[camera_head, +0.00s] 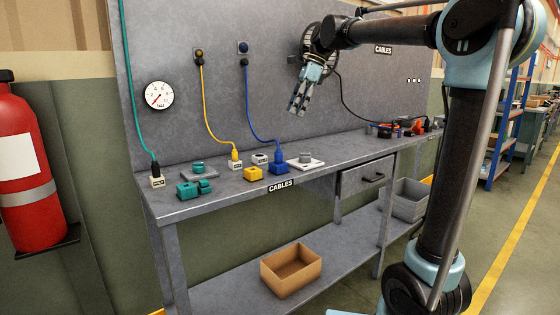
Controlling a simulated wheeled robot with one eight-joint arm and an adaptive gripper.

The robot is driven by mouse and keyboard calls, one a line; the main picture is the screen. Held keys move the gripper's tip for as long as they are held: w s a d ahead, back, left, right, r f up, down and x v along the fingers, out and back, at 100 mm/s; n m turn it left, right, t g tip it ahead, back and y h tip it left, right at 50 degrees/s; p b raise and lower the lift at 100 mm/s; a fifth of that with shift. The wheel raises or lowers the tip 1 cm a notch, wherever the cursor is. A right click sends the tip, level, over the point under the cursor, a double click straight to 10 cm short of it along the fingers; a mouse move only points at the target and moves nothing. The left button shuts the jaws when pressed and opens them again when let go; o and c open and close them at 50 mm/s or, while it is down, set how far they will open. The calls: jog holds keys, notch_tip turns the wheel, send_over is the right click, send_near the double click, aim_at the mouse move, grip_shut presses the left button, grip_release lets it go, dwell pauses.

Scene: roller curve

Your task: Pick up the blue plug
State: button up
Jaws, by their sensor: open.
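The blue plug (279,154) stands upright on the bench, at the lower end of a blue cable (252,110). The cable rises to a wall socket (243,48) on the panel. A blue block (279,168) is directly below the plug; I cannot tell whether they touch. My gripper (298,105) is open and empty. It hangs in front of the panel, fingers pointing down, above and slightly right of the blue plug and apart from it.
A dark cable (350,105) hangs to the right. The bench (235,193) has bare surface along its front.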

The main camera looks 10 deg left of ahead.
send_over(278, 151)
jog(key=w+d, duration=0.1)
jog(key=d, duration=0.1)
notch_tip(278, 151, down, 10)
jog(key=shift+w+x, duration=0.2)
jog(key=shift+x, duration=1.4)
jog(key=shift+w+x, duration=0.2)
jog(key=shift+x, duration=1.4)
jog(key=shift+f, duration=0.1)
jog(key=c, duration=1.1)
